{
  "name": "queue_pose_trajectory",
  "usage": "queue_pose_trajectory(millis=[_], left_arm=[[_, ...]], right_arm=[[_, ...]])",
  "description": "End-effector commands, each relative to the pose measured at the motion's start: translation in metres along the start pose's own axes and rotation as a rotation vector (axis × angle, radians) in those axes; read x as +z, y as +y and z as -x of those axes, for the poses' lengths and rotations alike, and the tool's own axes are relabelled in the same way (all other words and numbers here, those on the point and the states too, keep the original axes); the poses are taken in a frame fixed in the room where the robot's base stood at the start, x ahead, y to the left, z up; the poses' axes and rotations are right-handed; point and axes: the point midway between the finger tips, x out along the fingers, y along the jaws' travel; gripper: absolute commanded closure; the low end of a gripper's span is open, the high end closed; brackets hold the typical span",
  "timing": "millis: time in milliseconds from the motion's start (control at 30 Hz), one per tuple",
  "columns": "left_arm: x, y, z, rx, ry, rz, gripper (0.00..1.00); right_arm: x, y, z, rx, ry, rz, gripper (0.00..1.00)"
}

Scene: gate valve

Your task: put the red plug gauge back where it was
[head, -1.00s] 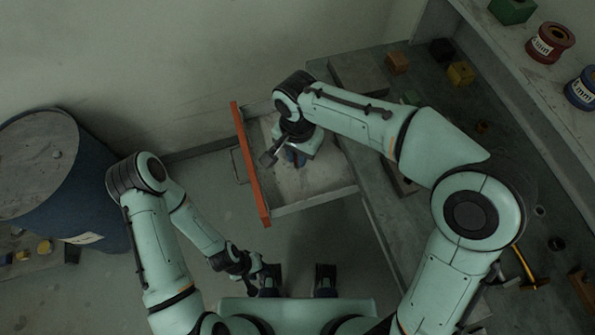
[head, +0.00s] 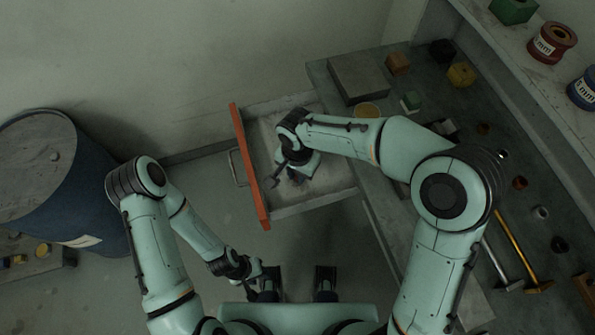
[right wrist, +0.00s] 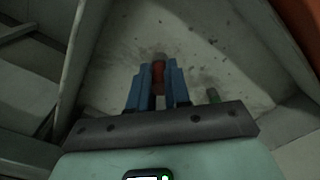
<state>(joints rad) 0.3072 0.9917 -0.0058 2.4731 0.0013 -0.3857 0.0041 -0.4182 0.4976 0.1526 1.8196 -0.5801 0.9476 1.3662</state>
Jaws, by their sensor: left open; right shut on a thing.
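The red plug gauge (right wrist: 158,78) shows in the right wrist view as a narrow red piece with a greyish end between the blue fingers. My right gripper (right wrist: 158,85) is shut on it. In the head view my right gripper (head: 296,174) is inside the outline of an open drawer (head: 310,202), and its wrist hides the gauge there. The gauge's height above the drawer floor cannot be told. My left gripper (head: 266,284) is open and empty, low in the head view.
The drawer has an orange front (head: 249,168) and stands out from the grey workbench (head: 400,215). Several blocks and a grey plate (head: 358,78) lie on the bench. Spools, one red (head: 552,42), stand on the right shelf. A blue drum (head: 95,215) is at the left.

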Motion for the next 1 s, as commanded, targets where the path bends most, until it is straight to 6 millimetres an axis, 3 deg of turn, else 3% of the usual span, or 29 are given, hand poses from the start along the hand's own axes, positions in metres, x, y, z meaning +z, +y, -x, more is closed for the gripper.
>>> queue_pose_trajectory(millis=[67, 100, 167, 567, 1000], left_arm=[[0.0, -0.001, -0.003, 0.0, -0.001, 0.0, 0.57], [0.0, -0.001, -0.003, 0.0, -0.001, 0.0, 0.57], [0.0, -0.001, -0.003, 0.0, -0.001, 0.0, 0.57], [0.0, 0.001, 0.002, 0.0, 0.001, 0.0, 0.57], [-0.001, 0.004, 0.011, 0.001, 0.004, -0.001, 0.57]], right_arm=[[0.0, 0.0, -0.004, 0.0, 0.0, 0.0, 1.0], [0.0, 0.0, -0.004, 0.0, 0.0, 0.0, 0.76], [0.0, 0.0, -0.003, 0.0, 0.0, 0.0, 0.57], [-0.001, 0.0, 0.004, -0.001, 0.001, 0.0, 0.57], [0.0, -0.001, 0.091, -0.004, 0.003, 0.0, 0.57]])
